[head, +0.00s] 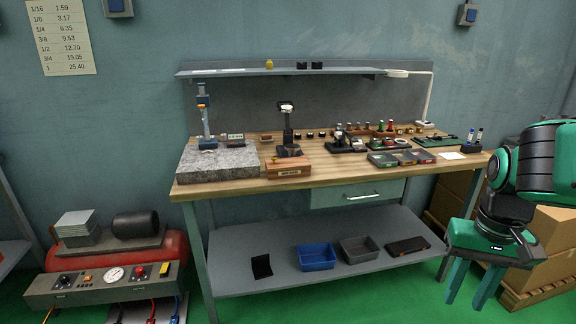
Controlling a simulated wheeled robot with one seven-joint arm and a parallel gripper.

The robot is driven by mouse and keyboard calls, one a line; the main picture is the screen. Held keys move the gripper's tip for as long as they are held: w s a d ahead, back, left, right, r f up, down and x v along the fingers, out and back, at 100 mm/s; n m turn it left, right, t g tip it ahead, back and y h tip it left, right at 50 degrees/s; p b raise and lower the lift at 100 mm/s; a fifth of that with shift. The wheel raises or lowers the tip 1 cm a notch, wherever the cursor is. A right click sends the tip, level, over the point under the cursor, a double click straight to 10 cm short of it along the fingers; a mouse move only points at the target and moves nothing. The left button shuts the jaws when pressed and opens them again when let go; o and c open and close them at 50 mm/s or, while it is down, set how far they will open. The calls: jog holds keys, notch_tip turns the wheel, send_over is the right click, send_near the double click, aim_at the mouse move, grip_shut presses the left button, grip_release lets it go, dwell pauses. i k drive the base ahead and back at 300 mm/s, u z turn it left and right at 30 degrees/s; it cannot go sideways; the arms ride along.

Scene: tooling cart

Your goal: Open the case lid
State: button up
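A small wooden case (289,169) with a pale label on its front stands at the front edge of the workbench, left of centre; its top looks closed, though small detail is hard to make out. I cannot tell which is the task's case. My gripper (468,296) is at the lower right, in front of the bench's right end, pointing down. Its two teal fingers are apart with nothing between them, away from both cases.
The wooden workbench (340,178) has a granite block (222,164) at left and gauges and small tools behind. A shelf (285,72) hangs above; a closed drawer (357,194) sits below. The lower shelf holds a blue bin (317,257) and a grey bin (359,249). Cardboard boxes (550,232) stand at right.

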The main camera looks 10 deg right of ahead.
aim_at(275, 164)
jog(key=u, duration=0.4)
jog(key=i, duration=1.35)
jog(key=z, duration=0.4)
